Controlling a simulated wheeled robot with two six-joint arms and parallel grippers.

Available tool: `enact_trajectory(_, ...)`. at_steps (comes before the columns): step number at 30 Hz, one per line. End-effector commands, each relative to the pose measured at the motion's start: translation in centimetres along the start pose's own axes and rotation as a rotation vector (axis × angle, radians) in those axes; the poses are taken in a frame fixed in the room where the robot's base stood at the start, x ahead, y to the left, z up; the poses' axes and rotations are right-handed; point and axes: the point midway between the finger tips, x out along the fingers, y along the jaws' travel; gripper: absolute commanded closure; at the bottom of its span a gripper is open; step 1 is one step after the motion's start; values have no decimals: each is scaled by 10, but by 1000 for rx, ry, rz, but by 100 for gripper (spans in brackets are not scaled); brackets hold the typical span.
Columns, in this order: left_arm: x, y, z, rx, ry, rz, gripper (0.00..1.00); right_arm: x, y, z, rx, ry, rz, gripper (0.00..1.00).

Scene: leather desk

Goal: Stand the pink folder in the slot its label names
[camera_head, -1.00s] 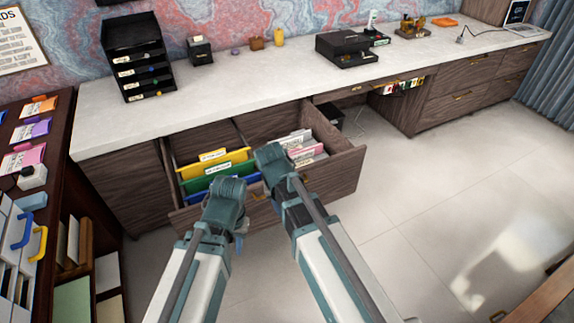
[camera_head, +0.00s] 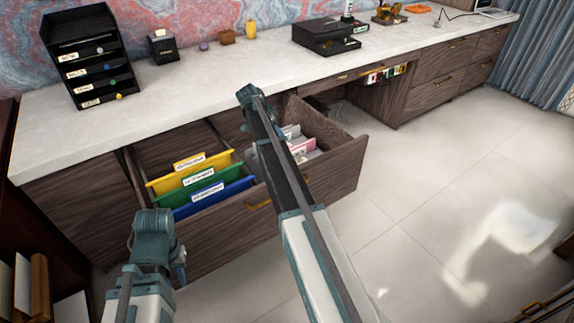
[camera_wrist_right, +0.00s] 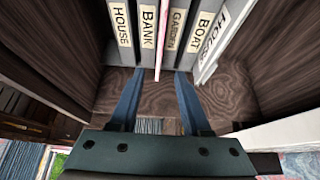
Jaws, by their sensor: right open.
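My right gripper (camera_wrist_right: 157,85) is open. In the right wrist view its two fingers point toward a row of grey labelled dividers reading HOUSE (camera_wrist_right: 121,25), BANK (camera_wrist_right: 148,25), GARDEN (camera_wrist_right: 176,28) and BOAT (camera_wrist_right: 200,32). A thin pink edge (camera_wrist_right: 164,40), which looks like the pink folder, stands between BANK and GARDEN, in line with the finger gap and not visibly gripped. A tilted white piece (camera_wrist_right: 213,42) at the right also seems to read HOUSE. In the head view, pink and white folders (camera_head: 301,146) sit in the open drawer. My left gripper (camera_head: 178,268) is low before the drawer; its fingers are unclear.
The open drawer (camera_head: 335,180) also holds yellow (camera_head: 200,173), green (camera_head: 212,181) and blue (camera_head: 217,197) hanging folders. The counter (camera_head: 190,75) above carries a black tray stack (camera_head: 85,55) and a black box (camera_head: 330,35). The floor at right is clear.

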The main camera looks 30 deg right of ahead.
Motion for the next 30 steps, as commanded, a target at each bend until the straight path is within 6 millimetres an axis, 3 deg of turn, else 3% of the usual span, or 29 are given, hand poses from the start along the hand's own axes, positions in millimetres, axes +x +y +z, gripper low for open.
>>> enact_trajectory(15,68,6,-4,0,0,0,73,77,0,4,-2,-1,0,52)
enact_trajectory(25,74,7,-4,0,0,-1,73,85,0,2,-3,-2,0,52)
enact_trajectory(30,87,8,-5,1,0,-3,73,99,0,4,-2,-2,0,52)
